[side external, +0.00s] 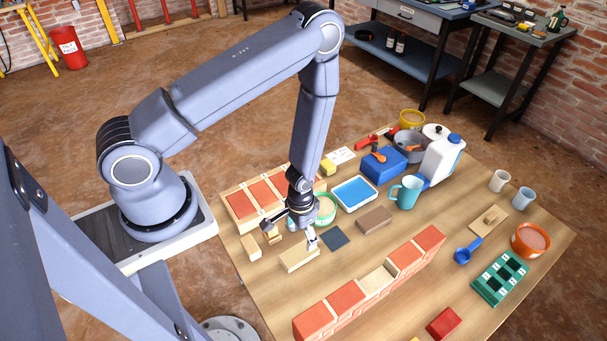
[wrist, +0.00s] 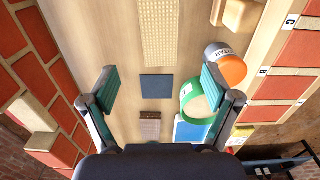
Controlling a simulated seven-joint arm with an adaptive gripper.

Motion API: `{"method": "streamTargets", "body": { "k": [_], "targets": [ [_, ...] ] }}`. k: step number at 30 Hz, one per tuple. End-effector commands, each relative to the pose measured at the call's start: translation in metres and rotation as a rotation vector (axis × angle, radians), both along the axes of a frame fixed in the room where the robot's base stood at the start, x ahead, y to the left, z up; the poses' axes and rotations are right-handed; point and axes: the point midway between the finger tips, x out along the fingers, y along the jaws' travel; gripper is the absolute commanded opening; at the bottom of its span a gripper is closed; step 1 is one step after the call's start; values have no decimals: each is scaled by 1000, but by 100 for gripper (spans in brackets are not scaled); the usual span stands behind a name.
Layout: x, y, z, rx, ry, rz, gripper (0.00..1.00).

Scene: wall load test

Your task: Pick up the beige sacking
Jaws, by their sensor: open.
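The beige sacking (side external: 299,258) lies as a flat oblong piece on the wooden table, near its left side in the side view. Its woven surface shows at the top middle of the wrist view (wrist: 159,30), where the frame cuts off its far end. My gripper (side external: 290,233) points down, above the table and beside the sacking. In the wrist view my gripper (wrist: 158,88) has its fingers wide apart with nothing between them. The sacking lies ahead of the fingertips there, and a dark flat square (wrist: 157,84) shows below the gap.
A green-rimmed tub (side external: 326,208) and an orange-topped container (wrist: 226,62) stand close to one finger. Small wooden blocks (side external: 250,246) stand left of the sacking. A brick wall (side external: 370,284) runs along the front, and a brick-filled tray (side external: 243,208) lies behind. A brown block (side external: 374,219) lies nearby.

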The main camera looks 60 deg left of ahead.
Motion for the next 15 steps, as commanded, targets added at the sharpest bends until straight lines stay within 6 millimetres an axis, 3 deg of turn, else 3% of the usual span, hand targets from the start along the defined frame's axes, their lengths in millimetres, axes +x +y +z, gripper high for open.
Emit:
{"method": "streamTargets", "body": {
  "k": [3, 11, 15],
  "targets": [
    [-1, 0, -25, 0, 2, 0, 88],
    [-1, 0, -48, 0, 1, 0, 88],
    [-2, 0, -69, 0, 1, 0, 88]
  ]
}}
